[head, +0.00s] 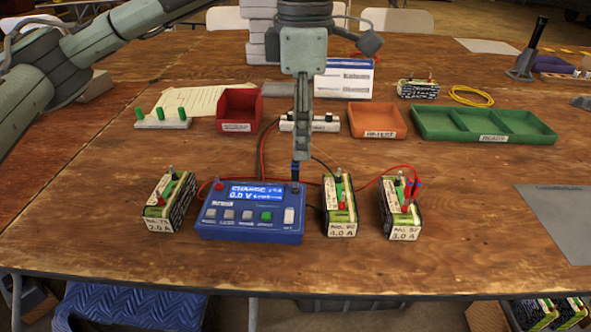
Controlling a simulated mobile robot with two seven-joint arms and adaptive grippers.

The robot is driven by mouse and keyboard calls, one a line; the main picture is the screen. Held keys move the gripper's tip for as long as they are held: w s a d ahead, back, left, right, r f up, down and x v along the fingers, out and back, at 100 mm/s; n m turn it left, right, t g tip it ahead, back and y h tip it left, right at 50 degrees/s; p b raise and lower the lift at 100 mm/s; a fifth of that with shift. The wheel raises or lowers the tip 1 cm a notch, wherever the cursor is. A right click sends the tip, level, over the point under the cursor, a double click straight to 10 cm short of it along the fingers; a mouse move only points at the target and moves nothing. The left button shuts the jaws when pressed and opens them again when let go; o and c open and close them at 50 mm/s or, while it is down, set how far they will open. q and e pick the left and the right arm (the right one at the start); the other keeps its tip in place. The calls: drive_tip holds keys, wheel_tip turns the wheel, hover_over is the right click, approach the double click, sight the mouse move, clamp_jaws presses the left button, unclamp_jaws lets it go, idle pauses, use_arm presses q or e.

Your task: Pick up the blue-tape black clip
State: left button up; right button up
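The black clip with a blue band (295,171) stands upright at the top right corner of the blue charger (250,232), on or beside a dark post there. My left gripper (302,156) points straight down from above, its fingertips right at the top of the clip. The fingers show edge-on, so I cannot tell whether they are closed on it. The charger's screen is lit and reads 0.0 V. The right battery (401,222) carries a red clip with a blue mark (408,190) on top, joined to a red wire. My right gripper is not in view.
Two more batteries flank the charger, left (168,207) and right (339,212). Behind stand a red bin (239,124), an orange tray (376,134), a green tray (430,126) and a white strip (328,124). Red and black wires run behind the charger. The table's front strip is clear.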

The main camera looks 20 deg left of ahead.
sight(295, 162)
use_arm(q)
drive_tip(key=f, duration=0.3)
drive_tip(key=a+f, duration=0.1)
drive_tip(key=f, duration=0.2)
drive_tip(key=shift+w+a+f+p, duration=0.15)
drive_tip(key=shift+a+f+p, duration=0.1)
drive_tip(key=shift+p, duration=0.1)
drive_tip(key=shift+d+f, duration=0.1)
drive_tip(key=shift+f, duration=0.45)
clamp_jaws()
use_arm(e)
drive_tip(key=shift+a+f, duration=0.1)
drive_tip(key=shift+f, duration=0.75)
